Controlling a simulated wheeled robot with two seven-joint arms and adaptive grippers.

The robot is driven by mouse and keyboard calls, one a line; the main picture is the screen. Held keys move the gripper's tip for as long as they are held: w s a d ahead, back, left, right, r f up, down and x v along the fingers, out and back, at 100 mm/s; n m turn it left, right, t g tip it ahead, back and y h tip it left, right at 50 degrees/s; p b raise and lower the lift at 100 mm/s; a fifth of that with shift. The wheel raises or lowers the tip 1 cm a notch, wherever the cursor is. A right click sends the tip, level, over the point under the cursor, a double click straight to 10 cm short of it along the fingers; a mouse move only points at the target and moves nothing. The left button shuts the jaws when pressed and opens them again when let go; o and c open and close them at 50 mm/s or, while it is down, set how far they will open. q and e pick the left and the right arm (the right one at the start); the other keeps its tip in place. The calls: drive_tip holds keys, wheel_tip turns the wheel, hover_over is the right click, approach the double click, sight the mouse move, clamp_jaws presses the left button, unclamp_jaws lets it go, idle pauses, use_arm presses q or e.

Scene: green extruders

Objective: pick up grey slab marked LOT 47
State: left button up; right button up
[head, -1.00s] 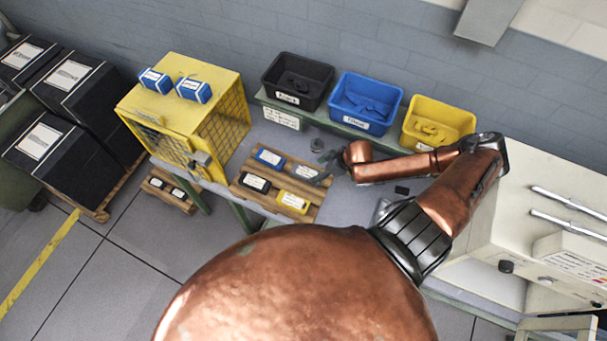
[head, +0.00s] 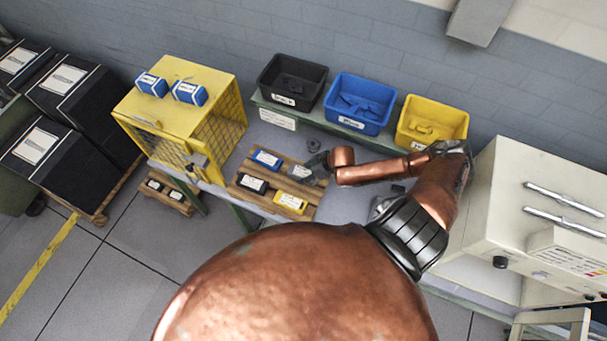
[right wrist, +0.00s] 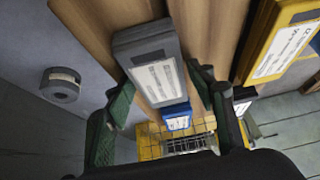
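The grey slab (head: 301,173) with a white label lies on the wooden pallet (head: 272,192) on the table; its lettering is too small to read. In the right wrist view the grey slab (right wrist: 143,45) shows between the two dark green fingers. My right gripper (right wrist: 163,92) is open, one finger on either side of the slab with gaps visible. In the head view my right gripper (head: 318,163) is at the slab's right end and partly covers it. My left gripper is not in view.
Blue (head: 267,158), black (head: 252,183) and yellow (head: 290,202) slabs share the pallet. A grey roll (right wrist: 61,85) lies beside it. Black (head: 292,82), blue (head: 360,103) and yellow (head: 432,121) bins stand behind. A yellow cage (head: 180,115) is left; a cream machine (head: 530,215) is right.

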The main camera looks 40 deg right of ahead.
drive_tip(key=c, duration=1)
drive_tip(key=shift+c, duration=0.4)
drive_tip(key=shift+r, duration=0.15)
